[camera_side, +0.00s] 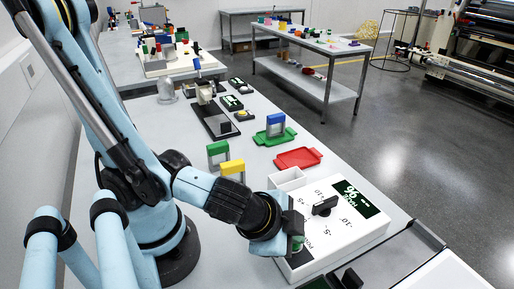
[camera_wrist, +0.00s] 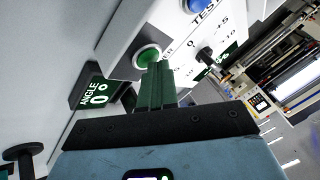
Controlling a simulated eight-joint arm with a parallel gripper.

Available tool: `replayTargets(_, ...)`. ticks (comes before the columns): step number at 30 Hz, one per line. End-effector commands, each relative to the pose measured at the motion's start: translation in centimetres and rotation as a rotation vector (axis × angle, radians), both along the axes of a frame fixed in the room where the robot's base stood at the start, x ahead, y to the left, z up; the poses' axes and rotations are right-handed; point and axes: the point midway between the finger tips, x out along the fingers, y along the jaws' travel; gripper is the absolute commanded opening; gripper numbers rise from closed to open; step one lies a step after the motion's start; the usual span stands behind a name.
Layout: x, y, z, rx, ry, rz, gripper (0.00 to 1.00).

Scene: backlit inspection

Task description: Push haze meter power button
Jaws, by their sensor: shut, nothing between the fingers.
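The haze meter (camera_side: 345,235) is a white box at the table's near right, with a dark display and a black knob on its sloped face. In the wrist view its white panel (camera_wrist: 125,42) shows a round green button (camera_wrist: 147,57) in a pale ring and a blue button (camera_wrist: 195,4) near the word TEST. My gripper (camera_side: 296,240) is over the near left part of the box. In the wrist view my gripper's shut, empty fingers (camera_wrist: 160,72) point at the green button and overlap its lower right edge; I cannot tell whether they touch it.
A black ANGLE display (camera_wrist: 94,95) sits beside the meter. A red tray (camera_side: 298,158), a green tray (camera_side: 274,137) with a blue-topped frame, and green and yellow frames (camera_side: 232,168) stand behind.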

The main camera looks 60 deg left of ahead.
Motion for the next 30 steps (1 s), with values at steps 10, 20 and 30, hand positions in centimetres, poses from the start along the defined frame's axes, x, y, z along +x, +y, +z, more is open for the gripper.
replayTargets(10, -0.1, 0.0, 0.8, 0.000, 0.001, 0.000, 0.00)
replayTargets(20, 0.0, 0.0, 1.8, 0.000, 0.000, 0.000, 0.00)
replayTargets(30, 0.0, 0.0, 4.8, 0.000, 0.001, 0.000, 0.00)
